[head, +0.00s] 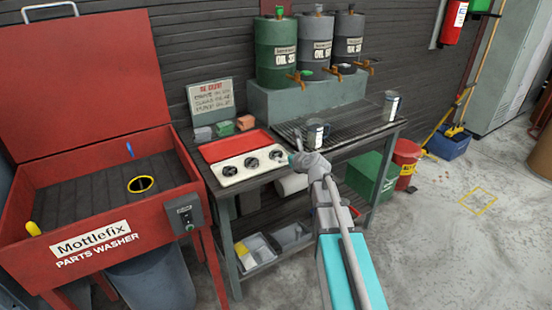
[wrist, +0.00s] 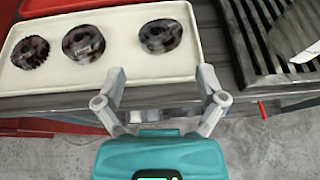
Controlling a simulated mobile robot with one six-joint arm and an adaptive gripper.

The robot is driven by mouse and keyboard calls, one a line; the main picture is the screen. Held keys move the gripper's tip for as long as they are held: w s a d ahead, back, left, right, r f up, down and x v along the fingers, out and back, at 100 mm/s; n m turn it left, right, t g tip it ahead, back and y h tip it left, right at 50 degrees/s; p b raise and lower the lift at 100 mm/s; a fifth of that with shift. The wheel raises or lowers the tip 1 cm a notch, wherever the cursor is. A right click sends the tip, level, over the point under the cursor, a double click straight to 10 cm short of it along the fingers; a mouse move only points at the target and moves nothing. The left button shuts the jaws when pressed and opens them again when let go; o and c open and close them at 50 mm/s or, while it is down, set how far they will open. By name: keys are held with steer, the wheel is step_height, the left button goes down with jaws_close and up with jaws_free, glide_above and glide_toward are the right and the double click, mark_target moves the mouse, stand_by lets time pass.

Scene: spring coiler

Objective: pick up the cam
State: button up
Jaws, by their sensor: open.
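A cream tray (head: 241,178) on the bench holds three dark, greasy ring-like parts, also seen on the tray in the wrist view (wrist: 121,30). In the wrist view they are a toothed gear (wrist: 30,52) at left, a thick ring (wrist: 83,42) in the middle and a rounder, lobed-looking part (wrist: 160,36) at right. I cannot tell for sure which one is the cam. My gripper (wrist: 161,72) is open and empty, its fingers at the tray's front edge below the right part. In the head view my gripper (head: 311,150) is right of the tray.
A mug (head: 316,133) and another cup (head: 390,106) stand on the grated part of the bench (head: 350,127). Oil drums (head: 276,50) with taps stand behind. A red parts washer (head: 100,195) is at left.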

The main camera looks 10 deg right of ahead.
mark_target(276, 152)
steer(key=shift+b+x, duration=0.4)
steer(key=shift+x, duration=1.25)
steer(key=shift+b+x, duration=0.9)
steer(key=shift+x, duration=1.7)
steer(key=shift+r, duration=0.15)
steer(key=c, duration=0.9)
steer(key=shift+r, duration=0.15)
steer(key=shift+c, duration=0.2)
